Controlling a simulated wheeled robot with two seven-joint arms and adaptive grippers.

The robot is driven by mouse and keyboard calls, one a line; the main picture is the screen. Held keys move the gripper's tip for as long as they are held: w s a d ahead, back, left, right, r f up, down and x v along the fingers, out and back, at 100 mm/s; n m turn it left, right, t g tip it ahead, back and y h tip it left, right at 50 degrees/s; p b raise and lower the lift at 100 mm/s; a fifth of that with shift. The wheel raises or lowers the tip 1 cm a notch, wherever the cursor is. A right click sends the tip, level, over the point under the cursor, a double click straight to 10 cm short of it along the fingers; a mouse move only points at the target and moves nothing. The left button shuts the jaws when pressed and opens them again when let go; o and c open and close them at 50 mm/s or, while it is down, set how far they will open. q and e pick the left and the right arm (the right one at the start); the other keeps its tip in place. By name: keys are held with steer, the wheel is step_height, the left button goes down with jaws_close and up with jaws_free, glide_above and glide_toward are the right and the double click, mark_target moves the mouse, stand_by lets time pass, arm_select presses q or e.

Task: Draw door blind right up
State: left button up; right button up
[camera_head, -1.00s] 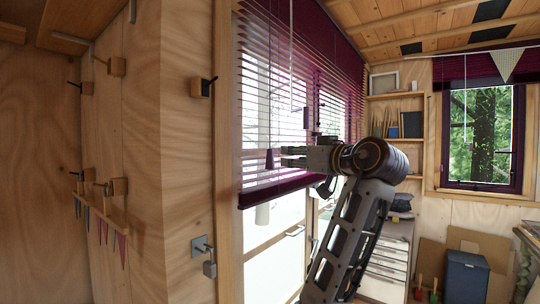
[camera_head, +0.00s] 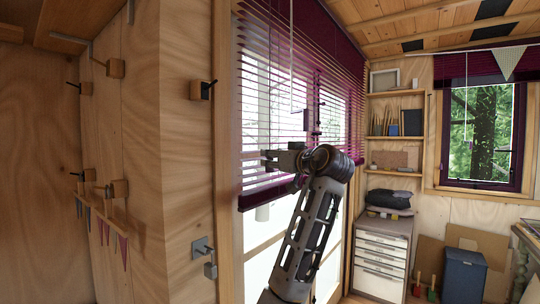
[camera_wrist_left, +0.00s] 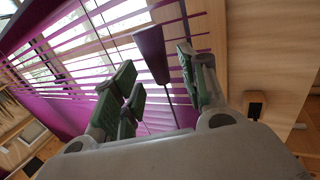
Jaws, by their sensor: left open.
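The purple slatted door blind (camera_head: 262,120) hangs lowered over the upper part of the glazed door, its bottom rail (camera_head: 270,190) below my gripper. My left gripper (camera_head: 268,158) is in front of the slats near the blind's left side. In the left wrist view its two fingers are apart (camera_wrist_left: 155,65). A dark purple cord pull (camera_wrist_left: 151,50) shows between these open fingers, apparently not gripped. In the head view my gripper hides the pull. My right gripper is not in view.
A thin pale cord or wand (camera_head: 292,60) hangs before the blind, right of my gripper. A wooden door frame post (camera_head: 226,150) and plywood wall with peg hooks (camera_head: 199,90) stand close on the left. Shelves (camera_head: 395,140) and a drawer unit (camera_head: 381,258) stand farther right.

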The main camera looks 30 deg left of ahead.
arm_select(q)
steer(key=shift+p+x, duration=0.3)
steer(key=shift+x, duration=1.2)
jaws_close()
